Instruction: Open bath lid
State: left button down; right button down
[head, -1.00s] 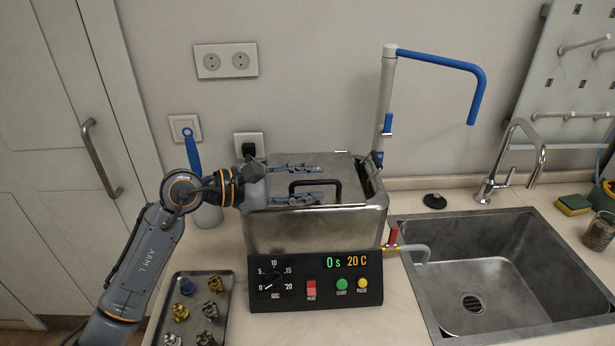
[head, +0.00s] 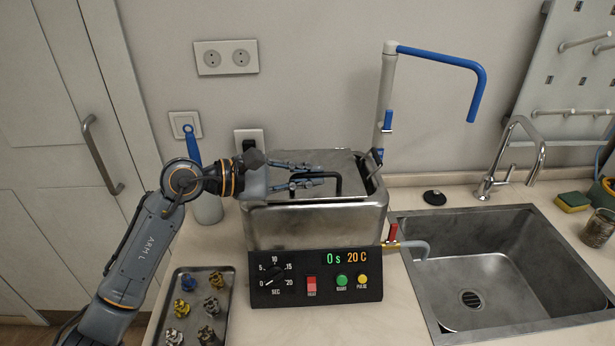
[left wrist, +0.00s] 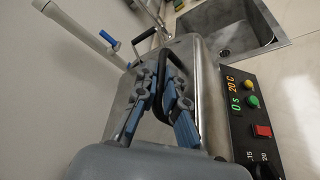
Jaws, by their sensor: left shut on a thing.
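The metal bath (head: 310,228) stands on the counter behind its black control panel. Its metal lid (head: 300,158) lies on top and looks closed. The lid carries a black loop handle (head: 338,184), which also shows in the left wrist view (left wrist: 158,88). My left gripper (head: 318,178) reaches in from the left just over the lid, its fingers shut on the handle. In the left wrist view the fingers (left wrist: 160,92) sit on either side of the handle bar. My right gripper is not in view.
The control panel (head: 315,275) reads 0 s and 20 C. A tray (head: 190,335) of several small metal parts lies front left. A blue-and-white tap post (head: 386,95) rises behind the bath. A sink (head: 480,270) is at the right.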

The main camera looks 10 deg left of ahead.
pick_arm(q)
jog(key=w+a+r+n+g+p, duration=0.1)
jog(key=w+r+n+g+p, duration=0.2)
jog(key=r, duration=0.5)
jog(key=shift+w+r+n, duration=0.3)
jog(key=shift+w+n, duration=0.5)
jog(key=shift+w, duration=0.4)
jog(key=c, duration=1.4)
grip_release()
jog(key=v, duration=1.2)
jog(key=shift+r, duration=0.15)
